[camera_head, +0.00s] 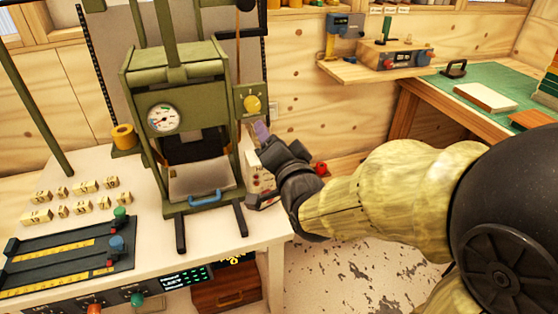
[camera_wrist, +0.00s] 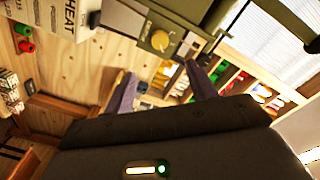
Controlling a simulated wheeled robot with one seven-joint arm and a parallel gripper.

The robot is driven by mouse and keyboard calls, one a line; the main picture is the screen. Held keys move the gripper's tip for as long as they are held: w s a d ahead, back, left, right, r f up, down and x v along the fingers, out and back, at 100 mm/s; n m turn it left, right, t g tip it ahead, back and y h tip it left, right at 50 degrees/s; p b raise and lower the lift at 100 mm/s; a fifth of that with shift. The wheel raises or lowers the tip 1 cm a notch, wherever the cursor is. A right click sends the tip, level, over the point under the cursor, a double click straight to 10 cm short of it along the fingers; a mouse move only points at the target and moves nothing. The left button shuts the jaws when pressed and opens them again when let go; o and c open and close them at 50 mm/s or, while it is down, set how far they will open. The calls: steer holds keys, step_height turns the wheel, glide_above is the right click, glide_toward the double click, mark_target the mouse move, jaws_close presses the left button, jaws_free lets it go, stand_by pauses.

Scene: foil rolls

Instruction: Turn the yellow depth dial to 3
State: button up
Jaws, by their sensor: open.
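The yellow depth dial (camera_head: 252,103) is a round knob on a small olive plate at the right side of the green press (camera_head: 176,62). It also shows in the wrist view (camera_wrist: 160,40), top centre, just beyond my fingertips. The marks around it are too small to read, so its setting cannot be told. My gripper (camera_head: 262,131) is below and slightly right of the dial in the head view. In the wrist view my gripper (camera_wrist: 160,76) has its two purple-grey fingers spread apart with nothing between them. The fingers appear apart from the dial.
The press has a pressure gauge (camera_head: 163,118) and a blue handle (camera_head: 205,197). The white table (camera_head: 100,165) bears several small numbered blocks and a dark slide fixture (camera_head: 70,255). A wooden shelf (camera_head: 345,72) and a green-topped bench (camera_head: 480,85) stand to the right.

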steer(key=b+v, duration=0.3)
steer(key=shift+s+d, duration=0.1)
steer(key=shift+s, duration=0.2)
stand_by(0.3)
steer(key=s+d+f+n+g+h, duration=0.25)
steer(key=d+f+g, duration=0.2)
steer(key=f, duration=0.35)
steer(key=s+d+f+n+g+h, duration=0.15)
steer(key=s+d+f+g, duration=0.3)
steer(key=f, duration=0.45)
steer(key=s+d+f+n+g+h, duration=0.1)
steer(key=s+d+f+n+g, duration=0.25)
steer(key=f+g, duration=0.35)
step_height(320, 180, up, 20)
steer(key=t+p, duration=0.1)
steer(key=p, duration=2)
steer(key=shift+w, duration=0.3)
